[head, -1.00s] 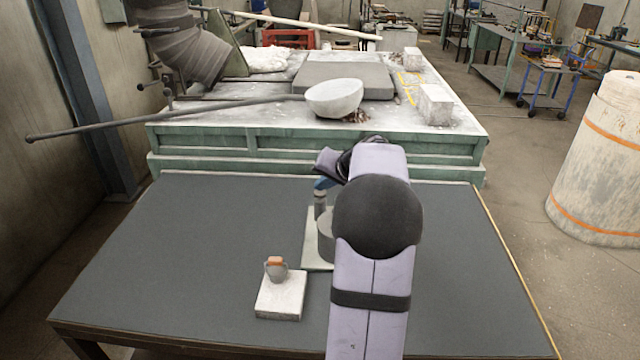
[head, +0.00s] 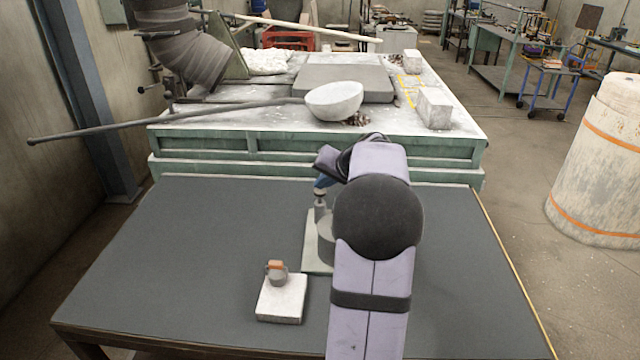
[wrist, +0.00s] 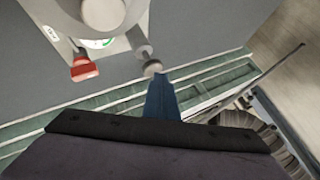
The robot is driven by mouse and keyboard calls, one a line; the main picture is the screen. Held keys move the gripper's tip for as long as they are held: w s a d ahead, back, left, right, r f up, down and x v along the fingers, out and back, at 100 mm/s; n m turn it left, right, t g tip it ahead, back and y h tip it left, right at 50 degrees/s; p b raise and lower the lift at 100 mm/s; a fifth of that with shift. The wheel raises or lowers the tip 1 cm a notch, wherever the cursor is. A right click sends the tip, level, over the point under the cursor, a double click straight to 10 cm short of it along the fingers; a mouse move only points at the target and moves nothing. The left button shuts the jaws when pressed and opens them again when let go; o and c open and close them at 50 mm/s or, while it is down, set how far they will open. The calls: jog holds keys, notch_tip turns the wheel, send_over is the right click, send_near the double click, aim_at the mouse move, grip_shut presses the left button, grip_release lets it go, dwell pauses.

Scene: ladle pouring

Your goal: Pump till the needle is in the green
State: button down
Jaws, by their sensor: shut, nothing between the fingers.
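The pump stands on a pale base plate (head: 314,262) on the dark table, partly hidden behind my arm in the head view. Its grey body (head: 325,246) and upright plunger (head: 319,210) show to the left of my arm. My gripper (head: 321,183) is shut and empty, its blue fingers at the plunger's top. In the wrist view the fingers (wrist: 158,82) point at the round plunger knob (wrist: 152,68); I cannot tell whether they touch. A white gauge face (wrist: 95,44) with a green mark shows in part; its needle cannot be read. A red piece (wrist: 84,68) sits beside it.
A small grey object with an orange top (head: 277,272) stands on a white block (head: 281,301), front left of the pump. A bowl-like ladle (head: 334,99) with a long handle rests on the green-sided bench behind. The table's left side is clear.

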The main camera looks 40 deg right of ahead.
aim_at(323, 193)
jog(key=shift+r+p, duration=0.7)
jog(key=shift+r, duration=0.55)
jog(key=shift+r, duration=0.1)
jog(key=shift+r+p, duration=1.8)
jog(key=shift+r, duration=0.65)
